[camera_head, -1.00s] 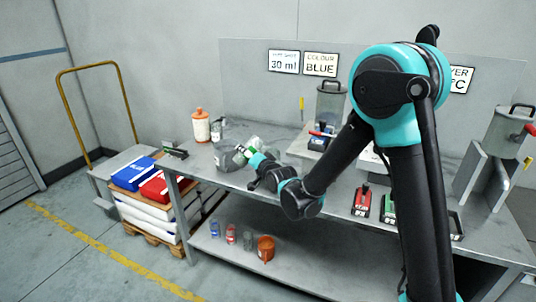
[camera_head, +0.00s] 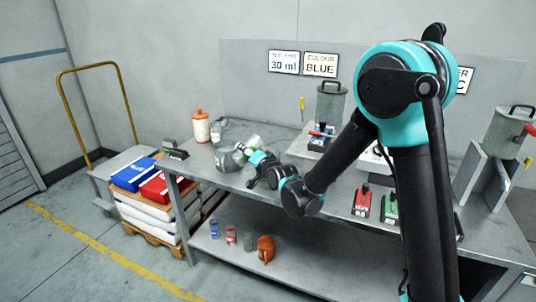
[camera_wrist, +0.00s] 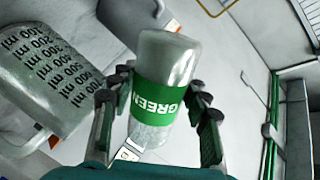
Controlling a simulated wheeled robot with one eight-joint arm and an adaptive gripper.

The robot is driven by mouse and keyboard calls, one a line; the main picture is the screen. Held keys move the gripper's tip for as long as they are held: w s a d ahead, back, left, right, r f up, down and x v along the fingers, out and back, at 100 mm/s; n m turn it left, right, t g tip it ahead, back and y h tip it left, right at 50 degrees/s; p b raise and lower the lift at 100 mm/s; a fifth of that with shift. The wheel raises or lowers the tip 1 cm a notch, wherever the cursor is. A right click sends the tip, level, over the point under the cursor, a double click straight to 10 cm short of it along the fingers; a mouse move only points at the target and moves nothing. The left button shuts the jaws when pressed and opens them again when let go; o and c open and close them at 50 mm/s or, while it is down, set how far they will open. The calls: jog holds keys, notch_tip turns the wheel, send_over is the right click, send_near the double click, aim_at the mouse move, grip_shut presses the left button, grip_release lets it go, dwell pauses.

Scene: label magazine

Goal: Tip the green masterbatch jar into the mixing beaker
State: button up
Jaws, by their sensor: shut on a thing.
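The green masterbatch jar (camera_wrist: 165,62) is a clear jar with a green band reading GREEN. My gripper (camera_wrist: 160,82) is shut on it, with one finger on each side of the band. Pale, speckled matter shows at the jar's near end. The mixing beaker (camera_wrist: 45,85), clear with black ml marks, is at the left of the wrist view, beside the jar and apart from it there. In the head view, the beaker (camera_head: 228,162) is on the bench just left of my gripper (camera_head: 244,153). The jar is small and partly hidden there, so its exact tilt is unclear.
A white bottle with an orange cap (camera_head: 201,128) stands behind the beaker on the bench (camera_head: 225,182). A lidded grey canister (camera_head: 330,103) stands right of it. Red and green devices sit at front right. Small jars and an orange pot (camera_head: 265,248) are on the lower shelf.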

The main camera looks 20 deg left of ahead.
aim_at(250, 141)
jog(key=shift+r+m+g+b, duration=0.35)
jog(key=shift+r+m, duration=0.5)
jog(key=shift+m, duration=0.15)
dwell(1.6)
jog(key=shift+w+d+r+m+y+b, duration=0.35)
jog(key=shift+w+r+m+b, duration=0.25)
jog(key=shift+r+m+b, duration=0.1)
dwell(1.1)
jog(key=shift+w+d+r+m+g+b, duration=0.1)
jog(key=shift+r+m+g+b, duration=0.05)
jog(key=shift+r+m+b, duration=0.3)
jog(key=shift+w+d+r+m+g+b, duration=0.15)
jog(key=shift+r+m, duration=0.1)
jog(key=shift+m, duration=0.3)
jog(key=shift+w+r+m+g+b, duration=0.1)
jog(key=shift+r+m+g+b, duration=0.05)
jog(key=shift+r+m+b, duration=0.3)
dwell(2.2)
